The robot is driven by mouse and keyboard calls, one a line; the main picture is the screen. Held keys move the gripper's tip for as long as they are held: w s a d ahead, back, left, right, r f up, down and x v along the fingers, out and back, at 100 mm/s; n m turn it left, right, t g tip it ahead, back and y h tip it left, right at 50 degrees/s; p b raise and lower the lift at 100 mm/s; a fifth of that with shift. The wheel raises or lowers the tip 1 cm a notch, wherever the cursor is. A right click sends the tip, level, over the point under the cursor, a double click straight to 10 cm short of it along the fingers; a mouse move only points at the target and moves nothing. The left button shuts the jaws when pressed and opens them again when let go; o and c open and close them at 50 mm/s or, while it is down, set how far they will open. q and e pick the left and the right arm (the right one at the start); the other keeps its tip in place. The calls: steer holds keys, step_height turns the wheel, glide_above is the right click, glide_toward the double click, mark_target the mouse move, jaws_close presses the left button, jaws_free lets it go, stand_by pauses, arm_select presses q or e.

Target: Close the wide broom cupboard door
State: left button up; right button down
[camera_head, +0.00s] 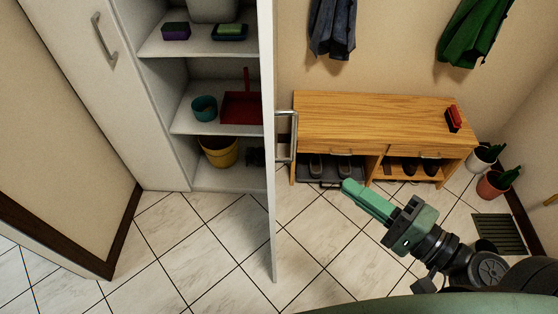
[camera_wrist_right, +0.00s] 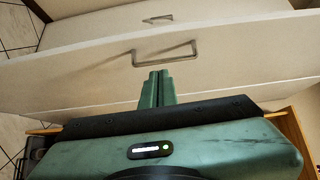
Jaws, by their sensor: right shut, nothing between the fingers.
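The wide broom cupboard (camera_head: 180,185) stands open at the left in the head view, with its shelves showing. Its white door (camera_head: 268,200) stands swung out, seen nearly edge-on, with a bar handle (camera_head: 286,136) on its right face. My right gripper (camera_head: 347,187) is shut and empty, to the right of the door and below the handle in the picture. In the right wrist view the closed fingertips (camera_wrist_right: 158,74) point at the door face (camera_wrist_right: 85,75), just below the handle (camera_wrist_right: 165,54). I cannot tell whether they touch it. My left gripper is out of view.
The cupboard holds a yellow bucket (camera_head: 219,151), a red dustpan (camera_head: 241,108) and a teal pot (camera_head: 204,108). A wooden bench (camera_head: 370,118) with shoes stands right of the door. Potted plants (camera_head: 492,184) stand at the right. Tiled floor (camera_head: 200,235) is clear before the cupboard.

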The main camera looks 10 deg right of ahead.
arm_select(q)
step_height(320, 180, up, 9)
steer(key=p, duration=0.8)
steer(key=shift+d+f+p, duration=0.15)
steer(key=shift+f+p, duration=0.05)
steer(key=shift+p, duration=0.1)
arm_select(e)
steer(key=w+a, duration=0.9)
steer(key=shift+a+r, duration=0.35)
steer(key=shift+r, duration=0.1)
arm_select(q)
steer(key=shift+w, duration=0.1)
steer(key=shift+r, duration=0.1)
